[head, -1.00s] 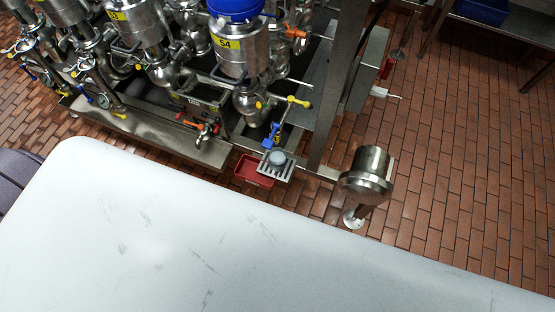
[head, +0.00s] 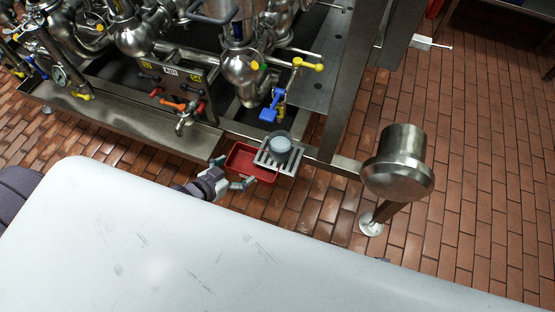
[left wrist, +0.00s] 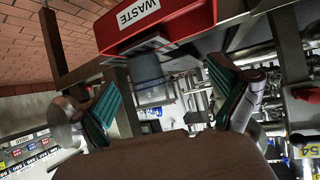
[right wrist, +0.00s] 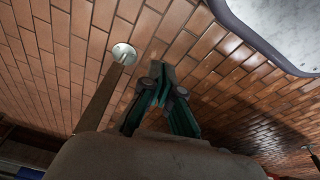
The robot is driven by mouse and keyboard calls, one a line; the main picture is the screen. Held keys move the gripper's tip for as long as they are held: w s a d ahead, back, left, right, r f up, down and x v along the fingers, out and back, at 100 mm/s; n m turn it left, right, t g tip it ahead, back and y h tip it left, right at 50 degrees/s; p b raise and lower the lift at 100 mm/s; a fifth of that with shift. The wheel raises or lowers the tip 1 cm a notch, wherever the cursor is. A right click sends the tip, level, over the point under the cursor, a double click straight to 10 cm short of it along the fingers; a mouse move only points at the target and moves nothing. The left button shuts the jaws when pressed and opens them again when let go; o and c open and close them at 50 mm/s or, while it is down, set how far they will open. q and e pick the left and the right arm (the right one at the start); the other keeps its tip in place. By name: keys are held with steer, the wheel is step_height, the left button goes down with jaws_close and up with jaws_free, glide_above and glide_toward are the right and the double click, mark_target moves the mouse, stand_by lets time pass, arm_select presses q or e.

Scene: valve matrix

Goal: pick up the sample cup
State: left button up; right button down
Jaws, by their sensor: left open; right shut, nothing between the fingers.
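The sample cup (head: 280,146) is a small grey cup standing on a slatted metal drip grate (head: 288,167) at the end of the valve rig. In the left wrist view the cup (left wrist: 148,78) shows between the spread fingers, beyond the tips, as a translucent grey cylinder. My left gripper (head: 233,172) is open and empty, to the left of the cup and a little lower in the head view, in front of the red bin. My right gripper (right wrist: 157,78) is shut and empty over the brick floor, away from the cup; the head view does not clearly show it.
A red bin (head: 240,162) marked WASTE in the left wrist view (left wrist: 172,19) sits beside the grate. A blue-handled valve (head: 270,107) is just above the cup. A steel post with a round cap (head: 399,165) stands right.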

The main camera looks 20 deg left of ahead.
mark_target(273, 150)
arm_select(q)
steer(key=w+d+b, duration=0.1)
steer(key=w+d, duration=0.1)
steer(key=w+d+t+h+b, duration=0.1)
steer(key=w+d+b, duration=0.1)
steer(key=w, duration=0.1)
steer(key=w+d+r+h+b, duration=0.1)
steer(key=w+d, duration=0.1)
steer(key=w, duration=0.1)
steer(key=shift+w+d+m, duration=0.15)
steer(key=shift+m, duration=0.25)
steer(key=b+x, duration=0.2)
steer(key=x, duration=0.2)
steer(key=shift+w+d+f, duration=0.15)
steer(key=shift+d+f, duration=0.2)
steer(key=shift+w+d+f, duration=0.1)
steer(key=shift+w+d, duration=0.1)
steer(key=shift+w, duration=0.2)
steer(key=c, duration=1.2)
steer(key=shift+c, duration=1.2)
arm_select(e)
step_height(273, 150, up, 13)
steer(key=t, duration=0.1)
steer(key=shift+w+a+r, duration=0.15)
steer(key=shift+w, duration=0.05)
